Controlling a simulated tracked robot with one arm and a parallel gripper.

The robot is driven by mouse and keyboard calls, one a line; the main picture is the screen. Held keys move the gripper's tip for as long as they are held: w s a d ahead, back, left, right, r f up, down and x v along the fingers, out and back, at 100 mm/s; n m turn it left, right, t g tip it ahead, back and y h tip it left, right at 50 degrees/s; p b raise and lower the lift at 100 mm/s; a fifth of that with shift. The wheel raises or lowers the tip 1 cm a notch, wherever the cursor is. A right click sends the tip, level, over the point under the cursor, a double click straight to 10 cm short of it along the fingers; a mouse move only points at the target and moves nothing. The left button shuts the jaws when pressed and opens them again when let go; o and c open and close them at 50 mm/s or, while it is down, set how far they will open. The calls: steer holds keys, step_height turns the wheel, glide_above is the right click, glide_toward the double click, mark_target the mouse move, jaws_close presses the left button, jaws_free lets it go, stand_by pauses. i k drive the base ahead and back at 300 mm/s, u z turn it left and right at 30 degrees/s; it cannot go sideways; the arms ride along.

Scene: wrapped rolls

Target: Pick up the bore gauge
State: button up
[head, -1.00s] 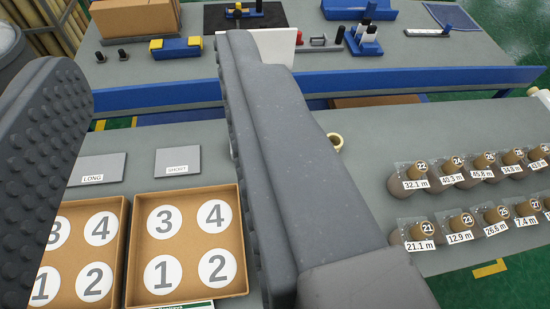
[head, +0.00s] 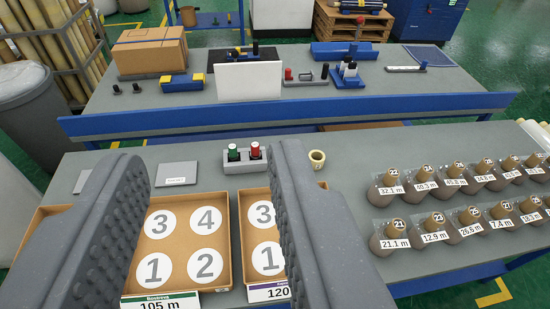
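My gripper (head: 203,158) is open and empty, its two dark grey studded fingers over the front part of the near grey table. The bore gauge is not certain to me. A small grey block with a green-topped and a red-topped piece (head: 244,156) fits best; it stands on the near table, just beyond the trays.
Cardboard trays with numbered circles (head: 228,222) lie below my fingers. A tan ring-like cup (head: 317,159) stands right of the block. Several wrapped rolls with length labels (head: 432,228) fill the right side. A blue rail (head: 290,112) edges the far table, which holds a white panel (head: 249,82).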

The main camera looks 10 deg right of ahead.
mark_target(256, 154)
steer(key=z, duration=0.35)
steer(key=i, duration=1)
